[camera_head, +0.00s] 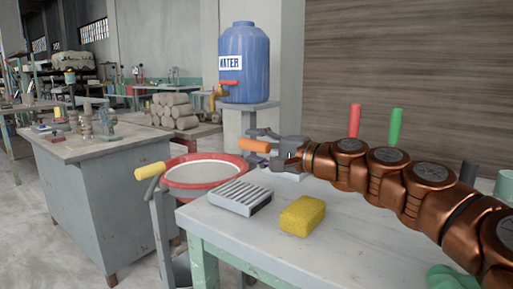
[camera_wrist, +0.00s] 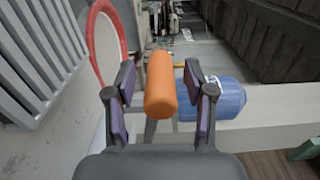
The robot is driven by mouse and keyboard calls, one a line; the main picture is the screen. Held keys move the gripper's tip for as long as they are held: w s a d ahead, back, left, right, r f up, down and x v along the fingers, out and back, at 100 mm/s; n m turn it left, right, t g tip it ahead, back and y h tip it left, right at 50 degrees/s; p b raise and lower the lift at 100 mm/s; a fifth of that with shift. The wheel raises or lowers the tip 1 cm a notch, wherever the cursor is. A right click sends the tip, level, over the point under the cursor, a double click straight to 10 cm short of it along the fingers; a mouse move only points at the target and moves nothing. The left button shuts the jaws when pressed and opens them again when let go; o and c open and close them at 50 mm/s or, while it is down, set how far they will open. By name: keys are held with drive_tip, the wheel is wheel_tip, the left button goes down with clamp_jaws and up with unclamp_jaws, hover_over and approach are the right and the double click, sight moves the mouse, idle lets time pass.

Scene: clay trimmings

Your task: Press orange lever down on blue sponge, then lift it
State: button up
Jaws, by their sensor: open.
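An orange cylindrical handle (camera_head: 255,145), which looks like the lever's grip, is at the far end of the table. It also shows in the wrist view (camera_wrist: 160,85), between my two fingers. My gripper (camera_head: 260,149) is open around the orange handle, with a visible gap on each side in the wrist view. What the handle is fixed to is mostly hidden by my gripper. The only sponge I see is a yellow one (camera_head: 303,216) on the table, right of a grey ribbed block. I see no blue sponge.
The grey ribbed block (camera_head: 240,196) lies on the white table (camera_head: 340,240). A red-rimmed basin (camera_head: 205,160) and a yellow-handled lever (camera_head: 150,170) stand to its left. A blue water barrel (camera_head: 245,65) stands behind. Red and green upright rods (camera_head: 396,126) are behind my arm.

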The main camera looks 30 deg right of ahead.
wheel_tip(320, 180, up, 10)
drive_tip(key=shift+f, duration=0.1)
idle(0.4)
drive_tip(key=b+v, duration=0.1)
drive_tip(key=v, duration=0.8)
idle(1.2)
idle(0.7)
